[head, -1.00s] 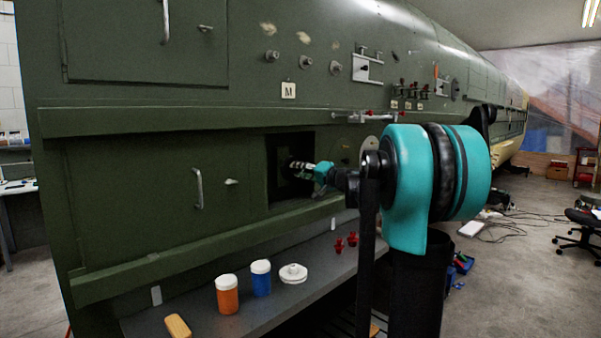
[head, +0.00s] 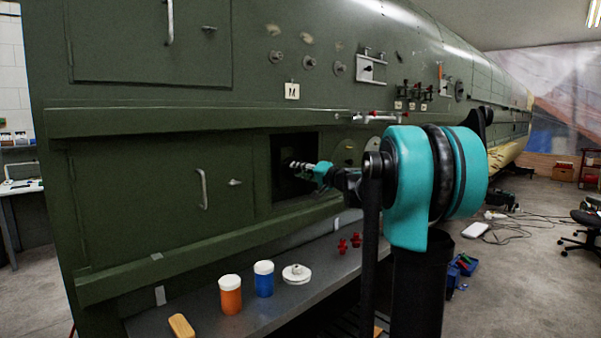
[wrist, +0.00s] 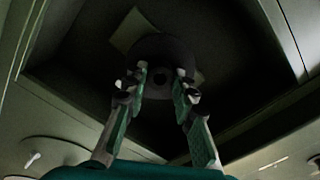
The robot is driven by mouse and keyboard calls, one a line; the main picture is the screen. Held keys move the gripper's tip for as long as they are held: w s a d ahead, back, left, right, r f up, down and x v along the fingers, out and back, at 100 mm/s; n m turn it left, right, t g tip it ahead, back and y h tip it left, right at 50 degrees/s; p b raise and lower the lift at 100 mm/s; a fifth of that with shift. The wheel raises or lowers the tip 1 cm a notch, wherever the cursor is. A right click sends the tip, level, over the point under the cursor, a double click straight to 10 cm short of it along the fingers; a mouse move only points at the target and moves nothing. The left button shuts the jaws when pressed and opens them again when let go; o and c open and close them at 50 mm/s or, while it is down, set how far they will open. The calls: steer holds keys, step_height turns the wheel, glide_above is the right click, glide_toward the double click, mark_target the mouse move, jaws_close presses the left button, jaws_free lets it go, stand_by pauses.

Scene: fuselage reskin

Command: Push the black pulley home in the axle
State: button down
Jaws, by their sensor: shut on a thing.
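The black pulley (wrist: 166,52) is a dark round disc with a hole in its middle, in the wrist view. It sits inside a dark square recess (head: 282,148) in the green fuselage side. My gripper (wrist: 161,76) is shut on the pulley, with one finger on each side of the centre hole. In the head view my gripper (head: 298,166) reaches into the recess from the right. The axle is hidden behind the pulley, and I cannot tell how far the pulley sits on it. The pulley is too dark to make out clearly in the head view.
A shelf (head: 300,305) below the recess holds an orange jar (head: 230,298), a blue jar (head: 264,283), a white round part (head: 296,275) and red parts (head: 350,243). The recess edges lie close around my gripper. A yellowish patch (wrist: 130,30) shows inside the recess.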

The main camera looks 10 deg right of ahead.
steer(key=shift+x, duration=0.85)
steer(key=c, duration=1.2)
jaws_free()
steer(key=shift+o, duration=0.2)
steer(key=shift+s, duration=0.1)
steer(key=v, duration=0.4)
steer(key=shift+s+d, duration=0.25)
steer(key=shift+s, duration=0.05)
